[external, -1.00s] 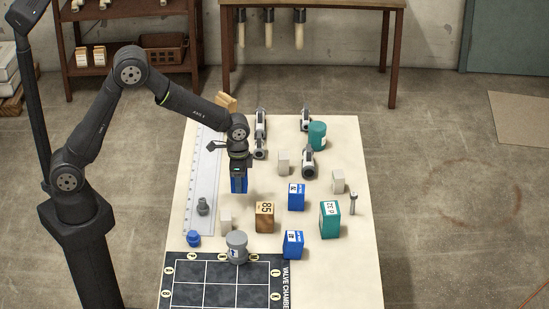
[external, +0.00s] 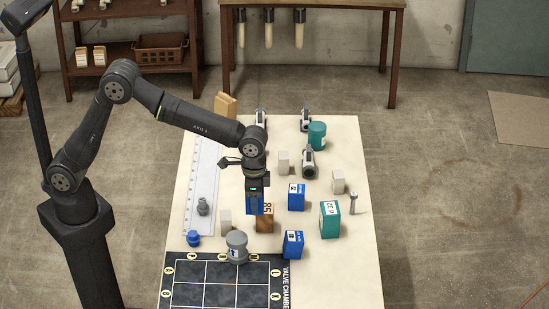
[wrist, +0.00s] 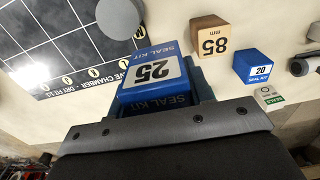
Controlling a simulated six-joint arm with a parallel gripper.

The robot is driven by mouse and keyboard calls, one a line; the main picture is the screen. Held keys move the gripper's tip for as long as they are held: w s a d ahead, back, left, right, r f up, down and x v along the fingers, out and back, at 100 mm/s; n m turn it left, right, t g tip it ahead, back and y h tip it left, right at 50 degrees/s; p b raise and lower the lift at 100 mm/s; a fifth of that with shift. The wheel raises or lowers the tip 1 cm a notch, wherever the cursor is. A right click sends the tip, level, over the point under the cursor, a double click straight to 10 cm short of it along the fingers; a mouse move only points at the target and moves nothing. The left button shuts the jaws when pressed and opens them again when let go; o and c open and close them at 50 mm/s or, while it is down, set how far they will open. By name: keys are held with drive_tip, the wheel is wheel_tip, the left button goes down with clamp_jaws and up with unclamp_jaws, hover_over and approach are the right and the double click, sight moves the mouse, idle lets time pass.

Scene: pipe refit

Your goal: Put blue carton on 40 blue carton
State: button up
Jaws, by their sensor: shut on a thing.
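My gripper (external: 258,203) is shut on a blue carton (wrist: 152,80) and holds it above the table. In the wrist view its label reads 25, with SEAL KIT beside it. Two other blue cartons stand on the table: one (external: 296,197) right of my gripper and another (external: 293,245) nearer the front. In the wrist view a blue carton marked 20 (wrist: 258,68) stands beyond the wooden block. The front carton's number is too small to read in the external view.
A grey cylinder (external: 237,247), a blue cap (external: 193,239) and a teal box (external: 330,221) stand nearby. The dark valve chamber mat (external: 220,285) lies at the front.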

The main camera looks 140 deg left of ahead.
drive_tip(key=w+d+r, duration=0.4)
drive_tip(key=w+d, duration=0.2)
drive_tip(key=w, duration=0.5)
hover_over(294, 238)
wheel_tip(294, 238, down, 7)
drive_tip(key=shift+r, duration=0.1)
drive_tip(key=shift+f, duration=2.05)
drive_tip(key=shift+f, duration=0.1)
drive_tip(key=shift+f, duration=0.3)
drive_tip(key=o, duration=1)
wheel_tip(294, 238, up, 13)
